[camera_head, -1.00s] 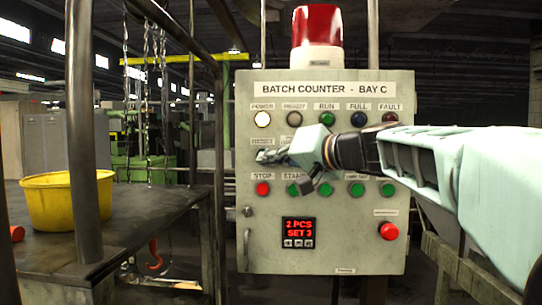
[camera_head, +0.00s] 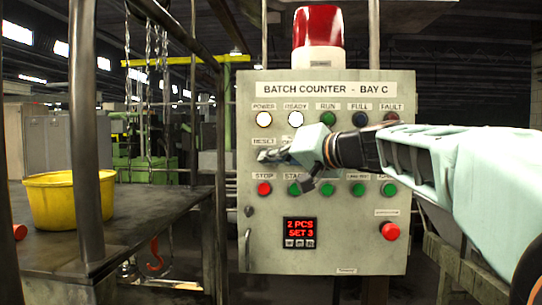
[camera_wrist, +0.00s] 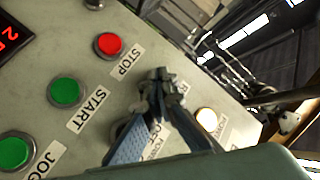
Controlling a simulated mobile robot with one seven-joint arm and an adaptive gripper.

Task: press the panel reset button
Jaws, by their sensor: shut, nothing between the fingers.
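The grey panel (camera_head: 340,255) headed "BATCH COUNTER - BAY C" faces me. Its RESET label (camera_head: 263,142) is at the left of the second row, above the STOP button. The reset button is hidden behind my fingertips in the head view, and I cannot make it out in the wrist view. My gripper (camera_head: 264,155) is shut and empty, its tips at the spot below the RESET label. The wrist view shows the shut fingers (camera_wrist: 162,82) pointing at the panel face; whether they touch the button I cannot tell. The POWER lamp (camera_head: 264,120) and READY lamp (camera_head: 295,119) glow white.
The red STOP button (camera_head: 264,189) is just below my gripper, with green buttons (camera_head: 357,189) to its right. A display (camera_head: 300,232) reads "2 PCS SET 3". A red button (camera_head: 389,231) is lower right. A yellow tub (camera_head: 62,203) stands on the left table.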

